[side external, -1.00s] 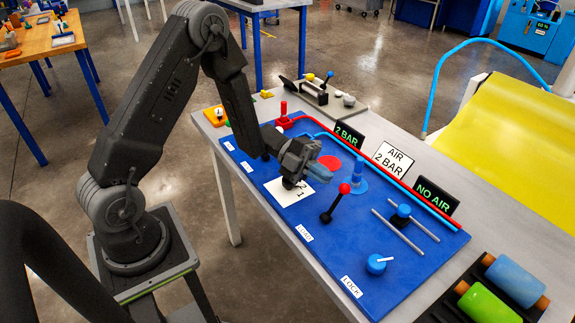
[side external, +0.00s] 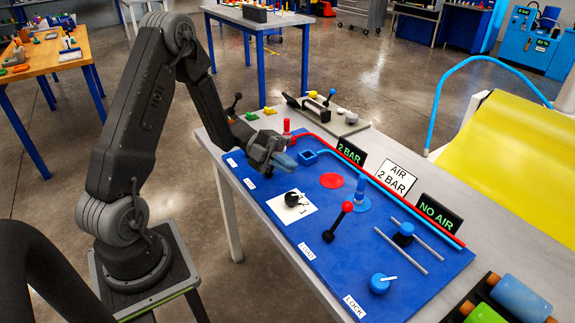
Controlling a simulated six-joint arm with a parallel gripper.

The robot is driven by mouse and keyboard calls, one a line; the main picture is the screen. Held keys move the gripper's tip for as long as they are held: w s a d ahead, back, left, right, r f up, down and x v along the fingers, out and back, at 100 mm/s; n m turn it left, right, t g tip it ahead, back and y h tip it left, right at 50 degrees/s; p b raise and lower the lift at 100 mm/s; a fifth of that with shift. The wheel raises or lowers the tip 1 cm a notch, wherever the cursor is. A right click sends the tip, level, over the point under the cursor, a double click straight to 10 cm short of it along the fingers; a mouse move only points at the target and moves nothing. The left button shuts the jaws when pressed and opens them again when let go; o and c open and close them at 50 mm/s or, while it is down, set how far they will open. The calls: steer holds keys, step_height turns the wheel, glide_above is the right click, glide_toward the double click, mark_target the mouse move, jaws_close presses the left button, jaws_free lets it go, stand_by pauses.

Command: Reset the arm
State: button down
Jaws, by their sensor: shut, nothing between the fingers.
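My gripper (side external: 284,161) is shut and empty, held above the far left part of the blue panel (side external: 330,262). A black knob (side external: 291,198) stands on the white card (side external: 283,214) marked 1 and 2, clear of my gripper. A red-topped lever (side external: 337,221) leans on the panel, and a blue knob (side external: 379,283) sits by the LOCK label. A blue upright piece (side external: 361,187) stands beside a flat red disc (side external: 332,180). A red upright piece (side external: 287,128) shows just behind my gripper.
Signs reading 2 BAR (side external: 351,152), AIR 2 BAR (side external: 393,173) and NO AIR (side external: 439,214) stand along the panel's back edge. Blue and green rollers (side external: 521,297) lie at the lower right. A yellow sheet (side external: 500,165) is beyond the table. Open space lies above the panel.

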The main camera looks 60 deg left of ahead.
steer(key=s+d+r+m+g+y, duration=0.3)
steer(key=s+d+r+m+y, duration=0.1)
steer(key=m, duration=0.7)
steer(key=s+d+r+m+g+y, duration=0.3)
steer(key=s+d+r+m, duration=0.15)
steer(key=m, duration=0.55)
steer(key=s+r+m+t+y, duration=0.3)
steer(key=s+m+y, duration=0.1)
steer(key=m, duration=0.7)
steer(key=s+r+m+t+y, duration=0.3)
steer(key=s+m+t+y, duration=0.1)
steer(key=m, duration=0.8)
steer(key=shift+y, duration=0.4)
steer(key=c, duration=1.8)
jaws_free()
